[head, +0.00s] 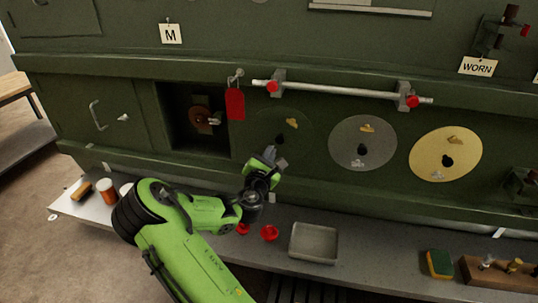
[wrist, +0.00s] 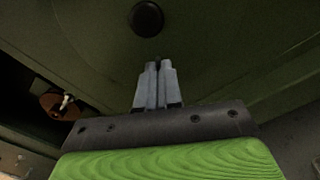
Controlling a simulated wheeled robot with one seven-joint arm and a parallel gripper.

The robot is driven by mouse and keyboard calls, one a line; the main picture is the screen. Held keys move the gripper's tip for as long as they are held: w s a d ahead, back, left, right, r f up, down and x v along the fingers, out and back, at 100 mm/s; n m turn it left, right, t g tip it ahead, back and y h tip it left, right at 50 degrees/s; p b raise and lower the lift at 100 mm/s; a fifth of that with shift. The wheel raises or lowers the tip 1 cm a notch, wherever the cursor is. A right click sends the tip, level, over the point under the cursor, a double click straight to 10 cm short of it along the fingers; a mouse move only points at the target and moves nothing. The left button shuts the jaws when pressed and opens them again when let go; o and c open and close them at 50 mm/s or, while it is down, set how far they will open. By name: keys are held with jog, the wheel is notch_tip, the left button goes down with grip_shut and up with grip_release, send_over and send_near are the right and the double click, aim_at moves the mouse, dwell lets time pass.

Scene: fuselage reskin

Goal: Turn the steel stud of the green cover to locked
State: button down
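The green cover (head: 296,136) is a round disc flush in the green wall, with a small brass fitting (head: 292,123) near its top. In the wrist view the cover (wrist: 205,35) fills the upper area, with a dark round spot (wrist: 146,18) above my fingertips. My gripper (head: 270,153) is at the cover's lower part; it also shows in the wrist view (wrist: 159,66). Its two grey fingers are close together, with a narrow gap. The steel stud is not visible; my fingers cover the place low on the disc. Whether they hold it is hidden.
A grey disc (head: 345,140) and a yellow disc (head: 425,158) are to the right. An open bay (head: 180,130) with a brown disc (head: 199,115) is left. The shelf below holds red caps (head: 269,233) and a tray (head: 313,258).

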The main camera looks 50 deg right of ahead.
jog(key=shift+m, duration=0.3)
jog(key=m+b, duration=1)
jog(key=m, duration=0.1)
jog(key=m+b, duration=0.5)
jog(key=m, duration=0.1)
jog(key=shift+s+f+b, duration=0.1)
jog(key=shift+f+b, duration=0.2)
jog(key=shift+f, duration=0.05)
jog(key=shift+m, duration=0.3)
jog(key=c, duration=1.3)
grip_release()
